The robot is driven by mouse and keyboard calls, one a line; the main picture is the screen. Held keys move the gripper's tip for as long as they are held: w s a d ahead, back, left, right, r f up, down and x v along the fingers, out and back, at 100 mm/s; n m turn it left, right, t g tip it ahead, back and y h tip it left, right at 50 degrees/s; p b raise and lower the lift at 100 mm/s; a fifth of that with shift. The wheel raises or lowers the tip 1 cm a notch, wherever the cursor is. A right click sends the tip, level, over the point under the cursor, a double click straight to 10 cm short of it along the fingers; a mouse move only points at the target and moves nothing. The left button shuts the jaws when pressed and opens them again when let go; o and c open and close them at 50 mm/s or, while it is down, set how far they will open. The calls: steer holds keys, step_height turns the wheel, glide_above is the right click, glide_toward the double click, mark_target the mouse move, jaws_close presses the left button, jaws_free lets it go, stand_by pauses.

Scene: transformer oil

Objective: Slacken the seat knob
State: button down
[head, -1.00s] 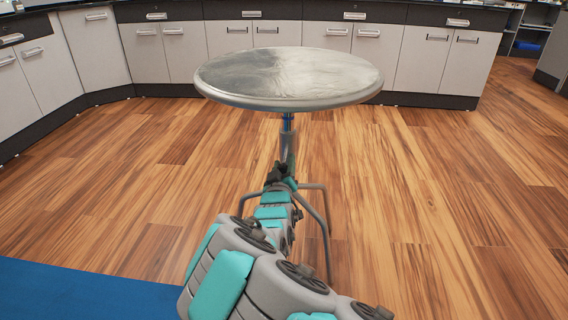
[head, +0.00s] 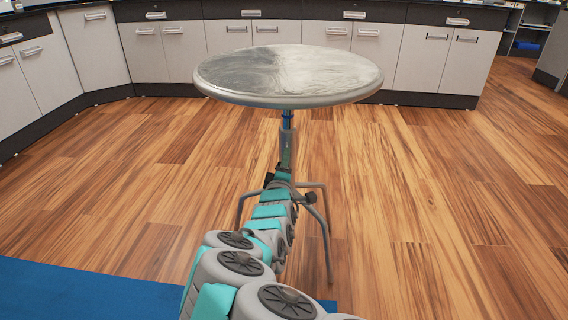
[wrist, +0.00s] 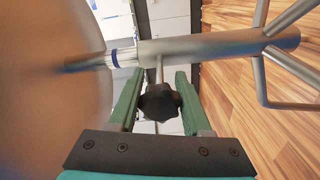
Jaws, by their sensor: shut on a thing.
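The stool has a round metal seat (head: 288,76) on a grey post (head: 287,150) with splayed legs. The seat knob (wrist: 159,103) is black and lobed, on a thin stem reaching out from the post in the wrist view. My gripper (wrist: 158,82) has its two green fingers on either side of the knob, shut on it. In the head view my arm reaches forward to the post below the seat, and it hides the knob there. The wrist view shows the post lying sideways, with the seat's underside blurred at the left.
Stool legs (head: 325,235) spread around the end of my arm. The wooden floor (head: 440,200) is clear on both sides. Pale cabinets (head: 155,50) line the back, and a blue mat (head: 80,295) lies at the front left.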

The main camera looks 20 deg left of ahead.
steer(key=shift+a+n, duration=0.1)
steer(key=shift+n, duration=0.3)
steer(key=shift+c, duration=1.7)
jaws_free()
steer(key=shift+s, duration=0.55)
steer(key=v, duration=0.6)
steer(key=shift+s+d, duration=0.3)
